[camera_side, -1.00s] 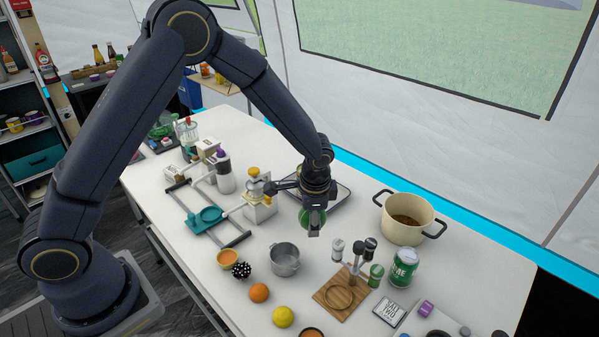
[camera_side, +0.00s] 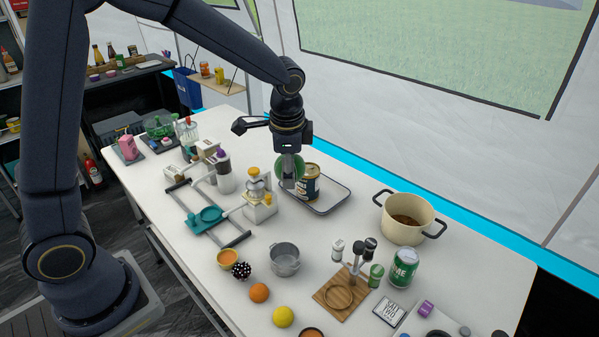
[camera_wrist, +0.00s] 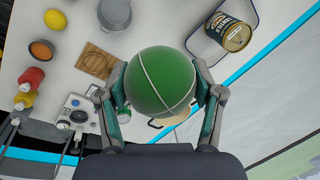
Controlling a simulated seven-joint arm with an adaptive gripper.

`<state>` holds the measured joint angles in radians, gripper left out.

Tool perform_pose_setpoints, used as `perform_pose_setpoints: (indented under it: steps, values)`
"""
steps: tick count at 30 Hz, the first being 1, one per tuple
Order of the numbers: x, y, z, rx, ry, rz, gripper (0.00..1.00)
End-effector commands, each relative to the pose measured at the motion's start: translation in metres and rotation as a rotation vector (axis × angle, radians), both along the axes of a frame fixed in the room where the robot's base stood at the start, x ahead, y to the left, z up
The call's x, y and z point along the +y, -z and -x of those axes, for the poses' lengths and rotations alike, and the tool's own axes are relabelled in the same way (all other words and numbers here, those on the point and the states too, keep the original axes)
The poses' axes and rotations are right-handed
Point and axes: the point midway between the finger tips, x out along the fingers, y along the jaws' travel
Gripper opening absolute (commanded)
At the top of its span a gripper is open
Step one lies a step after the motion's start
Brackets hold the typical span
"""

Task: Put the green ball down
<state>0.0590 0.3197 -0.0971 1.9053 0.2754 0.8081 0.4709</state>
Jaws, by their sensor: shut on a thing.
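The green ball (camera_side: 281,173) is between the fingers of my gripper (camera_side: 289,180), which is shut on it. In the wrist view the ball (camera_wrist: 158,80) fills the middle, with a pale line across it and one finger of my gripper (camera_wrist: 160,95) on either side. In the side view a finger hides part of the ball. The ball appears held above the white table (camera_side: 250,285), in front of or over the left end of a metal tray (camera_side: 332,201). I cannot tell its exact height.
A dark labelled tin (camera_side: 311,183) stands on the tray, just right of the ball. A cream pot (camera_side: 405,223) stands farther right. A yellow-topped juicer (camera_side: 258,197) is to the left. A small metal pot (camera_side: 285,259) is nearer. Bare table lies between the tray and small pot.

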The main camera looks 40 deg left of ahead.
Motion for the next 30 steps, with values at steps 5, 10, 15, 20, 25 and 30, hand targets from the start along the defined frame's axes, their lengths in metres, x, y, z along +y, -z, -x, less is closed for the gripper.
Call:
perform_pose_setpoints:
  steps: [5, 10, 15, 20, 25, 30]
  values:
    - [0.054, 0.001, -0.016, -0.001, 0.084, 0.001, 0.34]
    - [0.126, 0.002, -0.027, -0.002, 0.208, 0.002, 0.34]
    - [0.19, 0.002, -0.026, -0.003, 0.321, 0.003, 0.34]
    - [0.23, 0.001, -0.02, -0.001, 0.391, 0.002, 0.34]
    - [0.263, 0.0, -0.013, -0.001, 0.444, 0.002, 0.34]
    - [0.264, 0.03, -0.012, 0.003, 0.459, 0.004, 0.34]
